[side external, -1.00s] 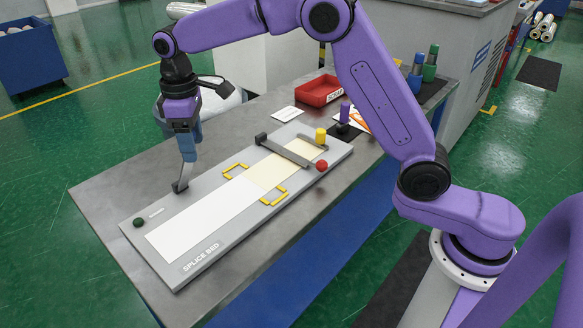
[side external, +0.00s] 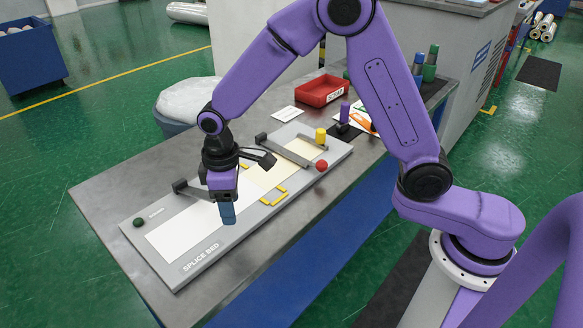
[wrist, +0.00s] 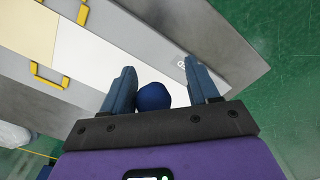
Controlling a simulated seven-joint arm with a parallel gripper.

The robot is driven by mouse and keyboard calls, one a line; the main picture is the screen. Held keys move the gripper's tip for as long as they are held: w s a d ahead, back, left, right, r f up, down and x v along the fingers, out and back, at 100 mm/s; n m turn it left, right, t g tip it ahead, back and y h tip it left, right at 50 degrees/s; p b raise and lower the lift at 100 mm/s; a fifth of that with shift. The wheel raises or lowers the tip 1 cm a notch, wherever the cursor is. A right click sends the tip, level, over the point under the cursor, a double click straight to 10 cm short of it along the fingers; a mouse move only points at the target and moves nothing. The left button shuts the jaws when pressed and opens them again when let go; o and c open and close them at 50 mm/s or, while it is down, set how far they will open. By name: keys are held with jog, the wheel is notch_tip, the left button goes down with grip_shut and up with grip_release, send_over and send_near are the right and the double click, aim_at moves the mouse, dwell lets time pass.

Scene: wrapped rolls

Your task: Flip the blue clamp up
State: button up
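The blue clamp's dark hinge end (side external: 180,187) stands at the far edge of the grey splice bed (side external: 138,250). Its bar runs from there toward my gripper (side external: 228,215), low over the white sheet, and its far part is hidden in the side view. In the wrist view, the round blue knob (wrist: 153,96) lies between the two fingers of my gripper (wrist: 160,88), close to the left finger with a gap to the right one. My gripper points down and is open around the knob.
A second clamp with a red knob (side external: 321,165) lies across the bed to the right. Yellow handles (side external: 273,196) sit on the bed's edges. A green knob (side external: 138,222) is at its left end.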

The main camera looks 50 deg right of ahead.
jog(key=f, duration=0.1)
jog(key=s+f, duration=0.1)
jog(key=f, duration=0.3)
jog(key=shift+s+f, duration=0.25)
jog(key=shift+s, duration=0.1)
notch_tip(320, 180, up, 17)
jog(key=s+d+n, duration=0.1)
jog(key=s+d, duration=0.5)
jog(key=s, duration=0.4)
jog(key=shift+n, duration=0.3)
jog(key=shift+s+f, duration=0.1)
jog(key=shift+f, duration=0.05)
